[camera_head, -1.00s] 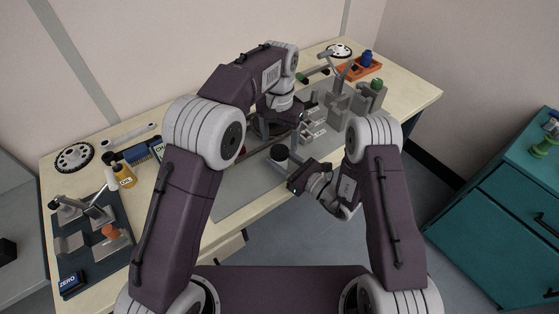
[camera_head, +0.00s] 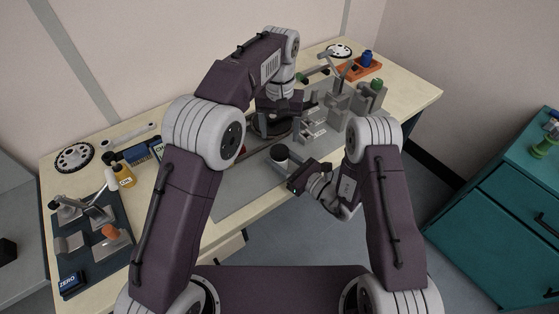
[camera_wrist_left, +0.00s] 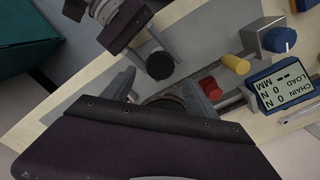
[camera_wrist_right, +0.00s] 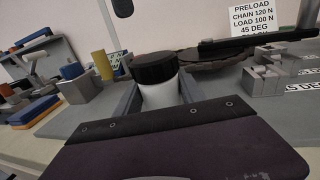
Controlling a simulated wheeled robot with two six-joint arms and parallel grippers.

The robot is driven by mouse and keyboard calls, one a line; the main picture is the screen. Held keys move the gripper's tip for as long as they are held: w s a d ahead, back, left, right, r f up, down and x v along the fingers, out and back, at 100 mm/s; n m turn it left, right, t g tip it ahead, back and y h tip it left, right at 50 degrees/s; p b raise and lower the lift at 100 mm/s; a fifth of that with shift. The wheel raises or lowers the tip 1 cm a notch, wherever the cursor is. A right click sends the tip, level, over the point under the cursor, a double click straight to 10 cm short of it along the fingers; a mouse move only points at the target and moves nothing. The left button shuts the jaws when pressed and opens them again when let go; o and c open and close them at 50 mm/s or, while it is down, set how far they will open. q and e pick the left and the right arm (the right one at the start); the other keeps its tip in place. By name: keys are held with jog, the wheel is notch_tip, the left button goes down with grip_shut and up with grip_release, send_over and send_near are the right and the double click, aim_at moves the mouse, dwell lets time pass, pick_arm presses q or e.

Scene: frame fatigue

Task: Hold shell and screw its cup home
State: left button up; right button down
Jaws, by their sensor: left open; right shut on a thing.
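A pale cylindrical shell (camera_wrist_right: 160,95) with a black cup (camera_wrist_right: 155,68) on its top end stands upright between my right gripper's fingers (camera_wrist_right: 160,103) in the right wrist view. The right gripper is shut on the shell. The black cup also shows in the left wrist view (camera_wrist_left: 160,66) and in the head view (camera_head: 280,152). How deep the cup sits cannot be told. My left gripper (camera_wrist_left: 162,92) is open and empty, apart from the cup.
A dark round disc (camera_wrist_right: 205,61) lies behind the shell. Grey fixture blocks (camera_head: 338,100) stand to the right. A display box (camera_wrist_left: 283,87), blue knob (camera_wrist_left: 279,40) and yellow cylinder (camera_wrist_left: 236,64) stand beyond the left gripper. The mat's front (camera_head: 240,192) is clear.

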aim_at(279, 150)
pick_arm(q)
notch_tip(279, 150, down, 7)
jog(key=shift+f, duration=0.1)
dwell(0.3)
jog(key=c, duration=1.5)
jog(key=o, duration=1.7)
jog(key=shift+c, duration=0.2)
notch_tip(279, 150, up, 12)
